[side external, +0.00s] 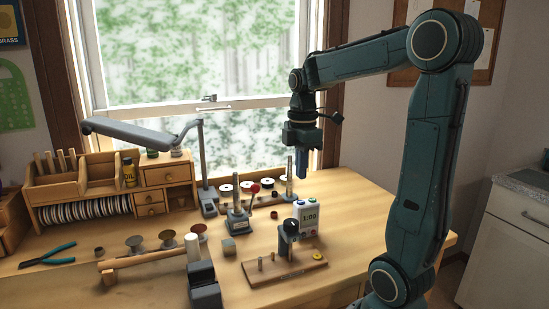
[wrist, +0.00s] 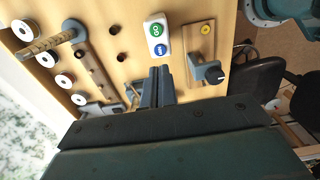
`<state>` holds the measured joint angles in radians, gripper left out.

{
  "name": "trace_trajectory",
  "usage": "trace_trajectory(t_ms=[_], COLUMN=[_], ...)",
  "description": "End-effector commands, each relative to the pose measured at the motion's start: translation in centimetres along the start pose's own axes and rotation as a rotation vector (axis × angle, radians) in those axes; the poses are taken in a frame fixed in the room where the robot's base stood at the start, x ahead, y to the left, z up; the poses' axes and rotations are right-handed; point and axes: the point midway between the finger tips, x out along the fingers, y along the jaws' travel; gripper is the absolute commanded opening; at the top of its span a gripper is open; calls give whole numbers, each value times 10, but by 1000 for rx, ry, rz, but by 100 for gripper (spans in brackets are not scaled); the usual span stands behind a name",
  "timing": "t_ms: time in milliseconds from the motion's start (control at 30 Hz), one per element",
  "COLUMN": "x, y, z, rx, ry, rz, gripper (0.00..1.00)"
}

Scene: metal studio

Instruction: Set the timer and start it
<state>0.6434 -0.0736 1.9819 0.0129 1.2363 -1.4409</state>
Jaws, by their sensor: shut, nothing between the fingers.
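The timer (side external: 308,217) is a small white box standing upright on the bench, and its display reads 1:00. In the side view it has a blue and a green button on top. In the wrist view its top (wrist: 157,37) shows a green button (wrist: 157,30) and a blue button (wrist: 160,49), with markings too small to read surely. My gripper (side external: 301,181) is shut and empty, pointing down above the timer. In the wrist view the closed fingertips (wrist: 160,70) appear just below the blue button, apart from it in height.
A wooden board with a grey fixture and dark knob (side external: 291,226) stands close in front of the timer. A red-knobbed lever press (side external: 238,208) and a peg rack with white discs (side external: 250,187) are nearby. Pliers (side external: 48,256) lie at left. The bench's right end is clear.

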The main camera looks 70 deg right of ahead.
Motion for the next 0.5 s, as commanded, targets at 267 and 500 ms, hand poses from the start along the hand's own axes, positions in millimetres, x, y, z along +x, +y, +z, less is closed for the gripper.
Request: trace_trajectory(t_ms=[267,500], x=[41,60], y=[0,0], z=[0,0], rx=[0,-1], ry=[-1,-1], rz=[-4,-2], gripper=[0,0])
